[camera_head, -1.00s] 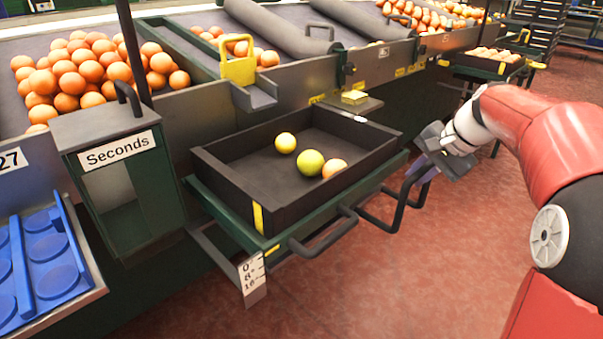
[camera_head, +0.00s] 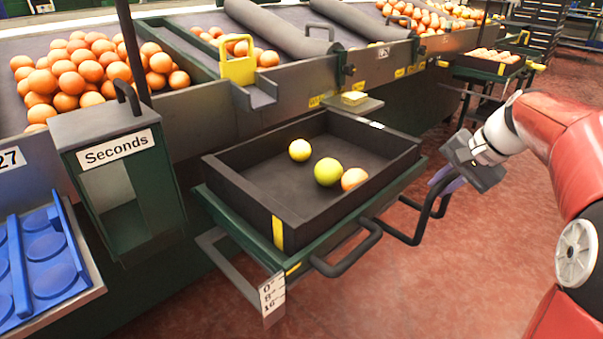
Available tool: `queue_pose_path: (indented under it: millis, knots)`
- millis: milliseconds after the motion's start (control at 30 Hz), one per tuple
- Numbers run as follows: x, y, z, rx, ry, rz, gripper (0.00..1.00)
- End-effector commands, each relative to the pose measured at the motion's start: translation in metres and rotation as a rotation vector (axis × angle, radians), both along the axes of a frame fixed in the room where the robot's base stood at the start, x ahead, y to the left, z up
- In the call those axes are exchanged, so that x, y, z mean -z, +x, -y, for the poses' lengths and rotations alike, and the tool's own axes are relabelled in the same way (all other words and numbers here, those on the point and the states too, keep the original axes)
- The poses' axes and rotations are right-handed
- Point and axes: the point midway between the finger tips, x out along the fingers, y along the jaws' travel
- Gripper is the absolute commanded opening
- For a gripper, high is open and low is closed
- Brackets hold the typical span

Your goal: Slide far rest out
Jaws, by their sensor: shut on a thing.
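A dark crate (camera_head: 240,205) rests on a green-framed rest (camera_head: 370,205) that juts out from the front of the sorting line. Black bar handles stand along the rest's outer side, a nearer handle (camera_head: 350,255) and a farther handle (camera_head: 412,240). My gripper (camera_head: 443,186) is at the far end of the farther handle and is shut on it. The finger contact is small and partly hidden by the gripper body. Two yellow-green fruits (camera_head: 328,172) and one orange (camera_head: 354,179) lie in the crate. A scale plate (camera_head: 272,293) hangs at the rest's near corner.
A green bin marked Seconds (camera_head: 120,190) stands left of the crate. A blue tray (camera_head: 45,260) is at the lower left. A chute with a yellow gate (camera_head: 239,65) and a small ledge (camera_head: 354,98) sit behind the crate.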

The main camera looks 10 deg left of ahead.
Motion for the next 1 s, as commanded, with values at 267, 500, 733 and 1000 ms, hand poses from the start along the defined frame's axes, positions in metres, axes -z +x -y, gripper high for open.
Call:
queue_pose_path:
  millis: [267,500,733,1000]
  knots:
    - [0.0,-0.009,0.013,0.004,0.0,0.0,0.0]
    - [0.0,-0.015,0.023,0.004,0.0,0.0,0.0]
    - [0.0,-0.023,0.032,0.004,0.0,0.0,0.0]
    - [0.0,-0.029,0.041,0.003,0.0,0.001,0.2]
